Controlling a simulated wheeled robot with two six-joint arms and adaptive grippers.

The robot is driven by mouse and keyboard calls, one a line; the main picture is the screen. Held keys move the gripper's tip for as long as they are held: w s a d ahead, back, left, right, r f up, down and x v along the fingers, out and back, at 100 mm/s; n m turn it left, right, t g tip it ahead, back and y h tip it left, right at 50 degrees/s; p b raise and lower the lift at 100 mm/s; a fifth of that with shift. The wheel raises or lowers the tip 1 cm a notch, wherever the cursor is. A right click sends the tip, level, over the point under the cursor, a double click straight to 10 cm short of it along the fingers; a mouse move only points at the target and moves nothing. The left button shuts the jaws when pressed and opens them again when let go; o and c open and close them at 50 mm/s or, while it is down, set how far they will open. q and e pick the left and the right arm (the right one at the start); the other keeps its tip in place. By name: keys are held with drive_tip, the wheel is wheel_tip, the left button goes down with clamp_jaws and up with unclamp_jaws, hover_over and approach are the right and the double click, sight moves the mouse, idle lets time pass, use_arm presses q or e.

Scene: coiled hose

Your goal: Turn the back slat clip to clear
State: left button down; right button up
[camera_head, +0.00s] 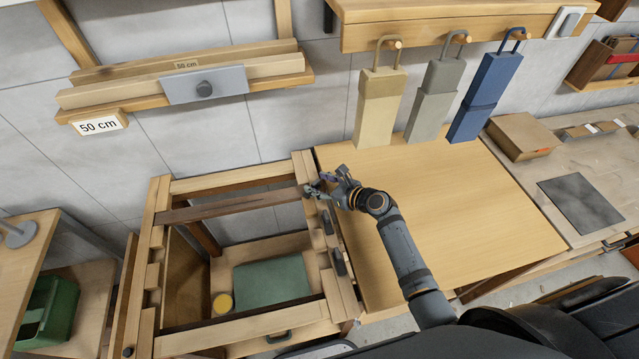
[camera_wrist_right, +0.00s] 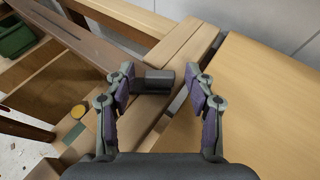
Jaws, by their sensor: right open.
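The back slat clip is a small dark grey block (camera_wrist_right: 158,76) on the pale wooden side rail (camera_head: 336,245) of the open frame. In the wrist view it sits between the two fingers of my right gripper (camera_wrist_right: 158,70), with a gap visible on each side. In the head view my right gripper (camera_head: 314,187) is open at the back of this rail and mostly hides the clip. A dark brown slat (camera_head: 235,205) spans the back of the frame, its end close to the clip. Two more dark clips (camera_head: 327,222) (camera_head: 339,262) sit nearer on the rail. My left gripper is not in view.
A wooden worktop (camera_head: 455,215) lies clear right of the frame. Tan, grey and blue hanging pieces (camera_head: 484,95) hang above it. Inside the frame are a green panel (camera_head: 270,282) and a yellow round item (camera_head: 223,303). A shelf (camera_head: 275,82) is on the wall.

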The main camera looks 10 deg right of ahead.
drive_tip(key=shift+c, duration=0.3)
clamp_jaws()
drive_tip(key=shift+f, duration=0.1)
drive_tip(key=shift+w+d+f+n+g+y+b, duration=0.1)
drive_tip(key=shift+w+d+n+g+y+b, duration=0.05)
drive_tip(key=shift+n+g+y+b, duration=0.75)
drive_tip(key=n+g+y+b, duration=0.2)
drive_tip(key=n, duration=0.1)
drive_tip(key=n+g+y+b, duration=0.1)
drive_tip(key=g, duration=0.1)
drive_tip(key=shift+w+d+n, duration=0.2)
drive_tip(key=shift+w+n, duration=0.05)
drive_tip(key=shift+n, duration=0.05)
drive_tip(key=n+g+b, duration=0.3)
drive_tip(key=g+b, duration=0.1)
drive_tip(key=shift+w+y, duration=0.15)
drive_tip(key=shift+y, duration=0.25)
drive_tip(key=shift+n+g+b, duration=0.7)
drive_tip(key=shift+n+b, duration=0.1)
